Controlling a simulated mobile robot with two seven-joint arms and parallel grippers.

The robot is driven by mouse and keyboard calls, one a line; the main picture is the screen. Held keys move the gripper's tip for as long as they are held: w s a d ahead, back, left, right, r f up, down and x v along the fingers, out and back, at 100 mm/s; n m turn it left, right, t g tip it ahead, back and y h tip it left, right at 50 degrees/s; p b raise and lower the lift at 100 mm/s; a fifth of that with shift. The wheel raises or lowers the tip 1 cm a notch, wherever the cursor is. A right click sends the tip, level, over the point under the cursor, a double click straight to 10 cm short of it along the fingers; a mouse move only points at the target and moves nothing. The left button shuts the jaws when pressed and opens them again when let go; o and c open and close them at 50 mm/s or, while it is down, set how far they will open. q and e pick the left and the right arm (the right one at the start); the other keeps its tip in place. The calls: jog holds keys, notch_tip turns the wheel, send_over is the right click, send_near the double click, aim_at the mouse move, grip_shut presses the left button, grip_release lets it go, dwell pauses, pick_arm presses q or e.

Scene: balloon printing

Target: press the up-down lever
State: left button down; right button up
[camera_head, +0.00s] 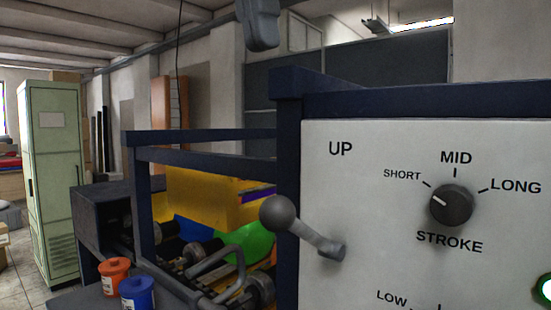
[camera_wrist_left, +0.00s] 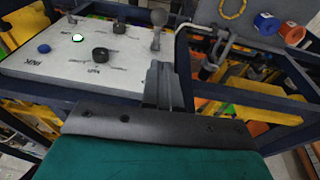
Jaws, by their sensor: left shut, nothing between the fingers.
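The up-down lever (camera_head: 318,242) is a grey arm with a round ball knob, on the left edge of a white control panel (camera_head: 380,140) beside the word UP. Its knob points up and to the left in the head view. In the left wrist view the lever (camera_wrist_left: 157,30) shows just beyond the fingertips. My left gripper (camera_head: 262,46) hangs at the top of the head view, above the lever and apart from it. Its fingers (camera_wrist_left: 161,66) are together and empty in the left wrist view. My right gripper is in neither view.
A dark blue frame (camera_head: 290,140) borders the panel. The panel carries a STROKE knob (camera_head: 451,205) and a lit green button (camera_head: 546,289). Orange (camera_head: 114,275) and blue (camera_head: 137,293) pots stand at lower left. A green cabinet (camera_head: 52,170) stands behind.

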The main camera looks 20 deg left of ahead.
pick_arm(q)
jog(key=f, duration=0.8)
jog(key=d+f, duration=0.1)
jog(key=f, duration=0.2)
jog(key=shift+w+d+f, duration=0.1)
jog(key=shift+w+f, duration=0.3)
jog(key=shift+s+d+f, duration=0.1)
jog(key=shift+s+f, duration=0.05)
jog(key=shift+f, duration=0.55)
jog(key=shift+s+f, duration=0.1)
